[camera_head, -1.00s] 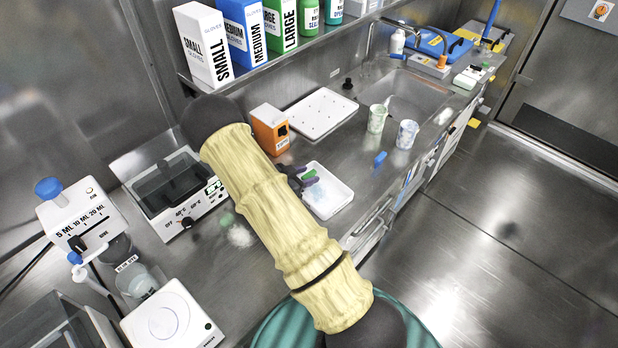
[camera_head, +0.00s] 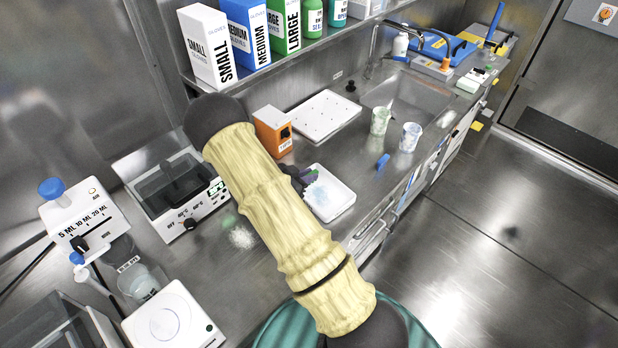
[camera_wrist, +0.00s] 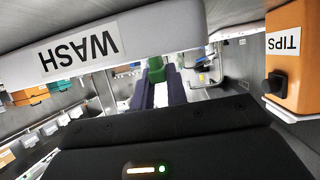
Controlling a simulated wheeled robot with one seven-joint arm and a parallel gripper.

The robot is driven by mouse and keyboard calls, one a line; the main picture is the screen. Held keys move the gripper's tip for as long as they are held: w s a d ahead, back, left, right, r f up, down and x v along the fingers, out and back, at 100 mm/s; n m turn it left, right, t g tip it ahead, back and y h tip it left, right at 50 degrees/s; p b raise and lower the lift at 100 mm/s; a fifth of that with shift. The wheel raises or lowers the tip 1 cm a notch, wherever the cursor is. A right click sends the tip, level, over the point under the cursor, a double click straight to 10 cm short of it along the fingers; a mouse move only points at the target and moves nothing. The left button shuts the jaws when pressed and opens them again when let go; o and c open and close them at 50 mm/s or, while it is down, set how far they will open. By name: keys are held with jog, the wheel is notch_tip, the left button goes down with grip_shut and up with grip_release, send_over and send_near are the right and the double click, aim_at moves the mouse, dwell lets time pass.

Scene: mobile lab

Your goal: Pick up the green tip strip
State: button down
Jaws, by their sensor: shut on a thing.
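The green tip strip (camera_wrist: 156,70) shows in the wrist view between the purple fingers of my gripper (camera_wrist: 160,84), which is shut on it. In the head view my gripper (camera_head: 304,176) is partly behind my arm, beside the white tray (camera_head: 338,206) with pale blue and white contents. The strip is too small or hidden to make out clearly there. An orange box (camera_head: 272,131) stands behind the gripper; its TIPS label shows in the wrist view (camera_wrist: 289,65).
A white body labelled WASH (camera_wrist: 105,40) fills the upper left of the wrist view. A white perforated board (camera_head: 322,116) lies farther back. Two cups (camera_head: 379,121) and a small blue item (camera_head: 382,162) stand to the right. A water bath (camera_head: 178,195) is at left.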

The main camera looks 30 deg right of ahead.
notch_tip(320, 180, up, 9)
jog(key=shift+r, duration=0.15)
dwell(0.4)
